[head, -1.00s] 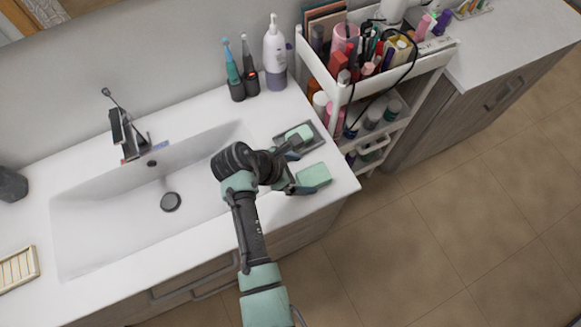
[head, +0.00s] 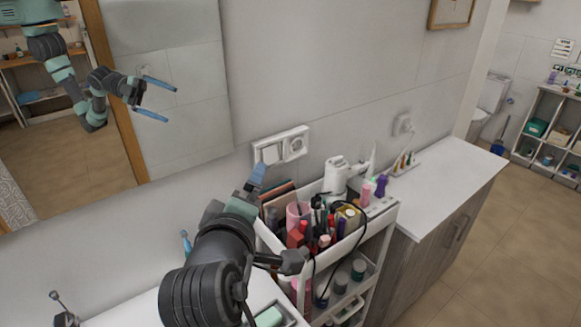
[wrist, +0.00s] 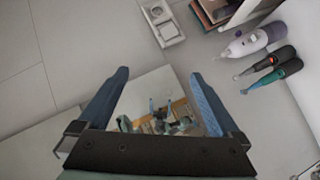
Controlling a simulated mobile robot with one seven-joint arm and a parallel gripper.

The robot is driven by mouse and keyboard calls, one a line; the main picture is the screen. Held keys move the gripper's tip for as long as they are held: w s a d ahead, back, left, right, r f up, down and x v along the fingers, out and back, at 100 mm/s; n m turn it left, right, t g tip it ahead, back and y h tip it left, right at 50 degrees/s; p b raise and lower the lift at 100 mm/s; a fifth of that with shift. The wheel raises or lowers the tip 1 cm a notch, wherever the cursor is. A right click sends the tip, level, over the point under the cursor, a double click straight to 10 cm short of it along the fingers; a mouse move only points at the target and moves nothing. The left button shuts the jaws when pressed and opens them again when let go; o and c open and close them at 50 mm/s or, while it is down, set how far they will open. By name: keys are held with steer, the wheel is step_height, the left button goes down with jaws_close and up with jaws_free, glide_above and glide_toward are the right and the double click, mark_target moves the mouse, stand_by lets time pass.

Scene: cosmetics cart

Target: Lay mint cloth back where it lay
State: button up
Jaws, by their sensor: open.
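My gripper (wrist: 160,75) is open in the wrist view, with two blue fingers spread apart and nothing between them. In the head view it is raised in front of the wall by the switch plate, and one blue finger shows. The mirror reflects the open fingers. A mint piece (head: 269,317) lies in a small grey tray (head: 289,318) on the counter at the bottom edge of the head view, partly cut off. I cannot tell whether it is cloth or soap. No other mint piece on the counter is in view now.
The white cart (head: 381,224), full of cosmetics, stands right of my arm, with a black cable over it. A wall switch and socket plate (head: 281,147) is close to my gripper. A bottle (wrist: 255,40) and toothbrushes (wrist: 272,67) show in the wrist view. The right cabinet top (head: 440,185) is mostly clear.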

steer(key=s+d+r+m+t, duration=0.1)
steer(key=s+r+m+t, duration=0.15)
steer(key=r, duration=0.65)
steer(key=s+d+r+m+t, duration=0.1)
steer(key=d+r+m+t, duration=0.15)
steer(key=r, duration=0.65)
steer(key=s+d+r+m+t, duration=0.1)
steer(key=s+r+m+t, duration=0.2)
steer(key=s+r, duration=0.4)
steer(key=s+d+r+m+t, duration=0.2)
steer(key=s+r+m+t, duration=0.2)
steer(key=s+r, duration=0.3)
step_height(320, 180, up, 3)
steer(key=shift+d+f+m+t, duration=0.1)
steer(key=shift+d+m+t, duration=0.15)
steer(key=shift+m+t, duration=0.05)
